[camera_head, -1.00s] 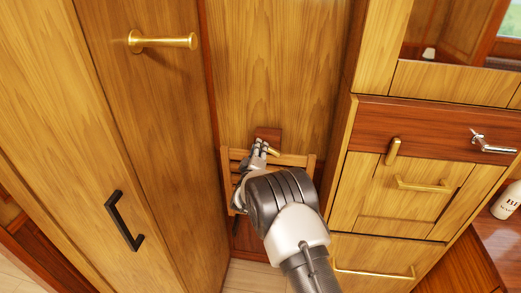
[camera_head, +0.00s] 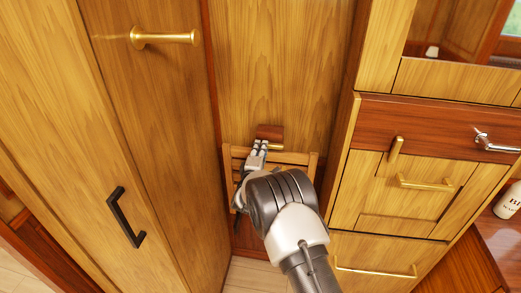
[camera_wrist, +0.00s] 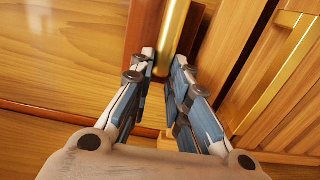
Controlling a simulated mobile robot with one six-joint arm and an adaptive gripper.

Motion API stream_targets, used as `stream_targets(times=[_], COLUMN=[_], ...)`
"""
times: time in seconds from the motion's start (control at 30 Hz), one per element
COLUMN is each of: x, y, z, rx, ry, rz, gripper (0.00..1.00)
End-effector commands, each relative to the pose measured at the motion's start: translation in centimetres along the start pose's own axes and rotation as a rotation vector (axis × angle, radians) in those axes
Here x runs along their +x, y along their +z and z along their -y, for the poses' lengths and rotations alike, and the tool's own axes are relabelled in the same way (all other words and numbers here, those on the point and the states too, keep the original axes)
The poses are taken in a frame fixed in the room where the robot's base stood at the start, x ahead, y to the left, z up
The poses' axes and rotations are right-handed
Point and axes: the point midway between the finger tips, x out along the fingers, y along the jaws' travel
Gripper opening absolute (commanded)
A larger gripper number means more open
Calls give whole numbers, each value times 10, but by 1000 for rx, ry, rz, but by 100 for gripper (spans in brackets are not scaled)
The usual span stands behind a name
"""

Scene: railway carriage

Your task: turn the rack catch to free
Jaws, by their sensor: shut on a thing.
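The rack catch is a brass bar (camera_wrist: 174,32) in the wrist view, lying between my two fingertips. It is mounted by a dark red wooden block (camera_head: 270,131) above the slatted rack (camera_head: 296,159) in the head view. My gripper (camera_head: 260,147) is at the block, over the rack's top edge. In the wrist view my gripper (camera_wrist: 161,68) is shut on the brass bar near its end. In the head view the bar is hidden behind my fingers, so its exact angle is hard to tell there.
A tall cupboard on the left has a brass handle (camera_head: 166,37) and a black handle (camera_head: 124,217). A drawer cabinet on the right has a brass latch (camera_head: 395,147), brass handles (camera_head: 425,184) and a silver lever (camera_head: 494,143). A bottle (camera_head: 509,201) stands at far right.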

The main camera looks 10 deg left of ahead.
Motion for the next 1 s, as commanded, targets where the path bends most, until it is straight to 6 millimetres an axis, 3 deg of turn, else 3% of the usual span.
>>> stream_targets(times=[0.3, 0.33, 0.6, 1.0], x=[0, 0, 0, -4], y=[0, 0, 0, 0], z=[-1, -1, -1, 0], rx=[-3, -3, -2, -2], ry=[3, 3, 1, 0], rz=[-1, -1, 0, -1], gripper=[0, 18, 36, 37])
